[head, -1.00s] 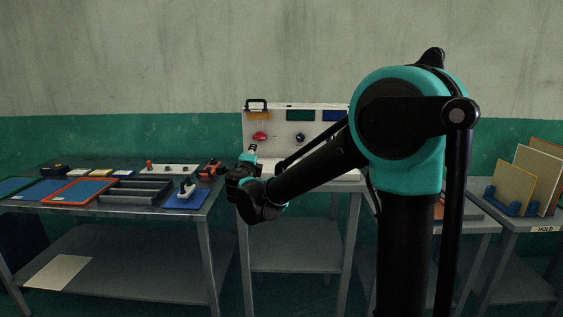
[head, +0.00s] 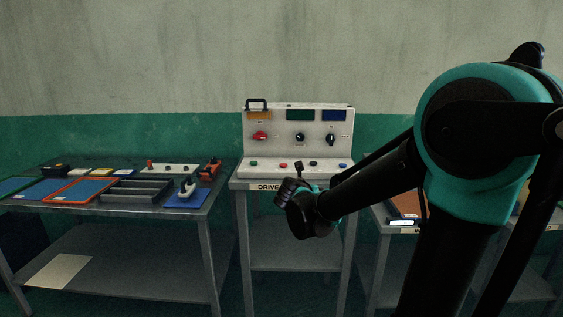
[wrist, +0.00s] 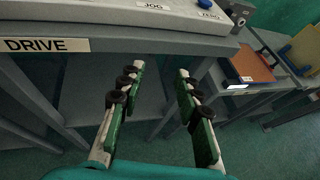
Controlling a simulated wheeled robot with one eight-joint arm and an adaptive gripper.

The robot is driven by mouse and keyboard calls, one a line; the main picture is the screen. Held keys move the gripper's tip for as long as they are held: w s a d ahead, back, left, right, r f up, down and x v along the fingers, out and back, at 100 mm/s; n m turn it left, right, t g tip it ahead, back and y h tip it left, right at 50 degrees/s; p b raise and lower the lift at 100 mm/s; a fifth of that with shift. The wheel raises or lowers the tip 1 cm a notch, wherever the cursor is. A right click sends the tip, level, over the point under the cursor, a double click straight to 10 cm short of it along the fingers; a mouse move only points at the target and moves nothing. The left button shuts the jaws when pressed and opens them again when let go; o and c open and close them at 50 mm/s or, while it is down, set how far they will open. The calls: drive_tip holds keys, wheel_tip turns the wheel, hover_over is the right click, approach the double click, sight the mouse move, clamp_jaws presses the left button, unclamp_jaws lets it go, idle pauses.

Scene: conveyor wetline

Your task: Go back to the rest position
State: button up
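My gripper (wrist: 158,118) is open and empty in the wrist view, with its two green-padded fingers apart. It is in front of and below the front edge of the drive stand (wrist: 150,42). In the head view my gripper (head: 305,200) hangs in front of the white control panel (head: 285,140), clear of it, and its fingers are hard to make out there.
A grey table (head: 100,205) at the left holds coloured trays, a grey divided tray (head: 137,191) and a blue block fixture (head: 185,195). At the right, a low table carries a brown board (head: 405,205). My arm hides part of the right side.

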drive_tip(key=s+d+f+m+g, duration=0.5)
drive_tip(key=s+d+f+m, duration=0.65)
drive_tip(key=m, duration=0.55)
drive_tip(key=s+a+f+m+g+y, duration=0.1)
drive_tip(key=s+f+m+y, duration=0.1)
drive_tip(key=s+f+m, duration=0.2)
drive_tip(key=s+a+f+m+g+y, duration=0.2)
drive_tip(key=s+f+m, duration=0.2)
drive_tip(key=s+m, duration=0.7)
drive_tip(key=shift+s+f+y, duration=0.2)
drive_tip(key=shift+s+y, duration=0.1)
drive_tip(key=shift+s, duration=0.2)
